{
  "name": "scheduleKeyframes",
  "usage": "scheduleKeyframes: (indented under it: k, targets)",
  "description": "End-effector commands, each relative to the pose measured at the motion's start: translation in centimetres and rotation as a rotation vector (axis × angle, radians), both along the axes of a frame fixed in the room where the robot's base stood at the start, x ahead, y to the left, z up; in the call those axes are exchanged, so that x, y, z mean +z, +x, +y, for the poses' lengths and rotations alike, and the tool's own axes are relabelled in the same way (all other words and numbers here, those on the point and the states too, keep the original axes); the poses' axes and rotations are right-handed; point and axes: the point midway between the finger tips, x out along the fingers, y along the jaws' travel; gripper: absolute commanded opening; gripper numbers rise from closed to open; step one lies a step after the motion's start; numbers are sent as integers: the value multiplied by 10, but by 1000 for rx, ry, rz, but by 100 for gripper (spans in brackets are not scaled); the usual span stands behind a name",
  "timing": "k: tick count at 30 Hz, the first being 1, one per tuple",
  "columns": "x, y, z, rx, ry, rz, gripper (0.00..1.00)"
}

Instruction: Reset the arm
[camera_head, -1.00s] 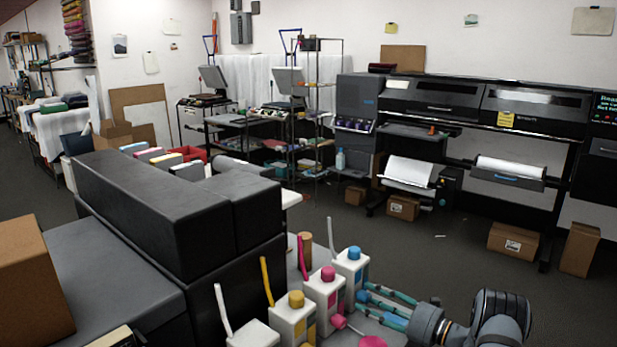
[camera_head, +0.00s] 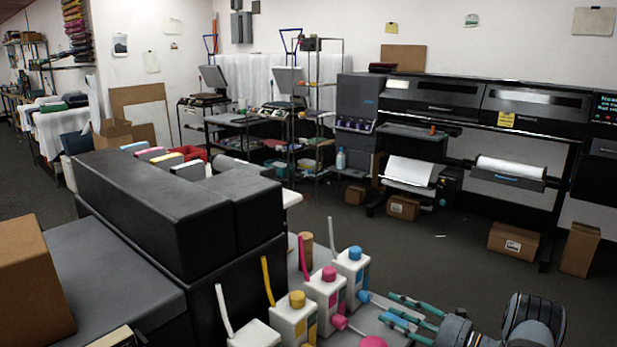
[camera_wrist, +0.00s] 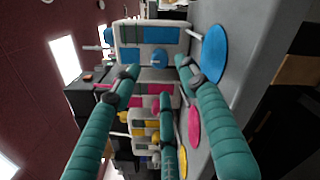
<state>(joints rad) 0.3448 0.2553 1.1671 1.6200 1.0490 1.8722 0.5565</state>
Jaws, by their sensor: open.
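My gripper (camera_head: 388,312) has teal fingers and is at the bottom of the head view, right of the ink bottles. It is open and empty; in the wrist view the fingers (camera_wrist: 157,70) stand spread apart. The white bottle with the blue cap (camera_head: 352,267) is the nearest bottle, and it also shows beyond the fingertips in the wrist view (camera_wrist: 130,34). The pink-capped bottle (camera_head: 324,288) and yellow-capped bottle (camera_head: 294,318) stand to its left. A gap shows between the fingers and the blue-capped bottle in the head view.
A blue disc (camera_wrist: 213,53) and a pink disc (camera_wrist: 194,129) lie on the grey surface beside the bottles. A large black printer (camera_head: 150,215) stands on the left. Open floor (camera_head: 420,265) lies behind my arm, with a wide-format printer (camera_head: 450,98) along the back wall.

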Motion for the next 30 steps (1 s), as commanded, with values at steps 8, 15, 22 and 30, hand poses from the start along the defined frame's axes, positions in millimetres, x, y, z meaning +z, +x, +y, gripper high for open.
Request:
scheduleKeyframes:
  k: [8, 15, 22, 30]
  targets:
    - [-1, 39, 48, 1, 0, 0, 43]
    - [-2, 46, 55, -2, -163, -201, 43]
    - [-1, 45, 55, -2, -365, -451, 43]
    - [-1, 45, 54, -1, -600, -739, 43]
